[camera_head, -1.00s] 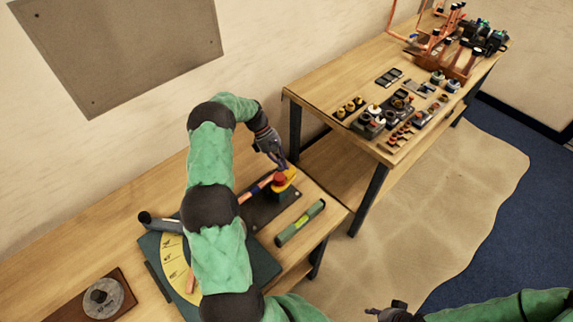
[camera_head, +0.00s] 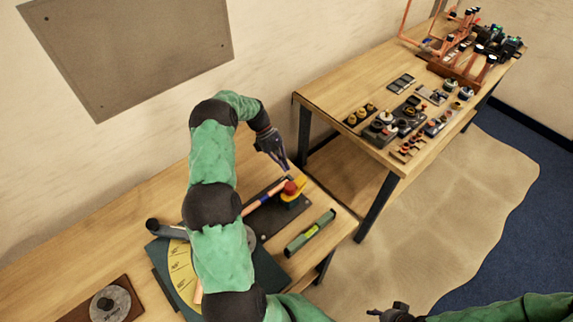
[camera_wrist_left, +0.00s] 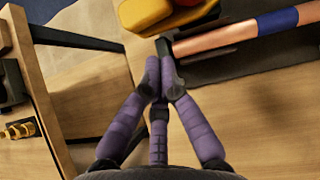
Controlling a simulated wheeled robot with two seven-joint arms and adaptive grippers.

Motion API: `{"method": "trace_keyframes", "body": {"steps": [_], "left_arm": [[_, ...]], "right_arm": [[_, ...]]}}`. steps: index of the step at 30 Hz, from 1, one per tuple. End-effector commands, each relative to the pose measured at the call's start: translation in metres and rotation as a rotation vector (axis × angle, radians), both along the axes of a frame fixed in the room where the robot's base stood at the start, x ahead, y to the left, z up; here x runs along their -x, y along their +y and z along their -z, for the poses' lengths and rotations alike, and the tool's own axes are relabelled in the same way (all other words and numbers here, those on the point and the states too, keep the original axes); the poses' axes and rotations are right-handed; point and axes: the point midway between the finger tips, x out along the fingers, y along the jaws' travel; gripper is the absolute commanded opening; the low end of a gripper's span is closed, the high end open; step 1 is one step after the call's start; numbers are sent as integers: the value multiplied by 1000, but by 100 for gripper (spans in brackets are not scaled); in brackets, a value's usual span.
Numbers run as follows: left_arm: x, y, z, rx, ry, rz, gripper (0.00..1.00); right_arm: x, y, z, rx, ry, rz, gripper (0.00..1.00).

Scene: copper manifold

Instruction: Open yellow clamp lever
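The yellow clamp lever (camera_head: 301,187) sits on a small clamp with a red knob (camera_head: 290,187), mounted on a dark plate (camera_head: 265,216). A copper pipe (camera_head: 262,200) with a blue band runs into the clamp. My left gripper (camera_head: 286,167) is just behind the clamp, apart from it, with its fingers together and nothing seen between them. In the left wrist view the fingertips (camera_wrist_left: 163,72) meet below the lever (camera_wrist_left: 145,12), which is cut off at the top edge. My right gripper (camera_head: 390,312) is at the bottom edge, its fingers too unclear to judge.
A green level-like tool (camera_head: 310,232) lies right of the plate. A bending device with a yellow scale (camera_head: 180,265) stands to the left, partly behind my arm. A second bench (camera_head: 345,92) with fittings and a copper manifold stands beyond a gap.

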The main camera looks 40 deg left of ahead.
Motion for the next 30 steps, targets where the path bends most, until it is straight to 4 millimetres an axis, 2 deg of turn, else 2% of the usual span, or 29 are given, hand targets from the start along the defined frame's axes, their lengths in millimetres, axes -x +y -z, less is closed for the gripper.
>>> {"method": "trace_keyframes", "body": {"steps": [15,21,30], "left_arm": [[-2,54,-62,-3,-2,-2,0],[-2,62,-73,-3,-2,-2,0],[-2,62,-77,-3,-2,-1,0]], "right_arm": [[0,0,4,0,0,1,40],[0,0,4,0,0,1,40],[0,0,1,0,0,1,40]]}}
